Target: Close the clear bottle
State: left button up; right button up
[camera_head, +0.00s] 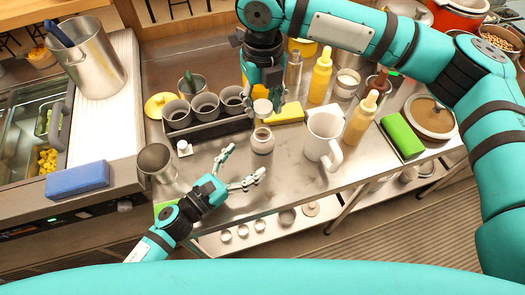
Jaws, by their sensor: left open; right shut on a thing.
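A small pale jar-like bottle (262,141), which looks like the clear bottle, stands upright on the metal counter near the middle. My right gripper (264,102) points down from above, just behind the bottle in the picture, and is shut on a small cream-coloured lid (262,108). The lid appears above the bottle's mouth and apart from it; the exact gap is hard to tell. My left gripper (245,164) is open and empty, low in front and left of the bottle, with its fingers spread towards it.
A dark rack (210,139) with grey cups is left of the bottle. A white mug (322,140), yellow sponge (285,113) and sauce bottles (360,120) stand to the right. A metal cup (156,162) is at the left. The counter's front edge is close.

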pick_arm(q)
jog(key=x, duration=0.7)
grip_shut()
pick_arm(e)
send_over(263, 126)
jog(key=s, duration=0.2)
jog(key=shift+w+f, duration=0.2)
jog(key=shift+f, duration=2.3)
jog(key=shift+f, duration=0.9)
jog(key=shift+f, duration=0.55)
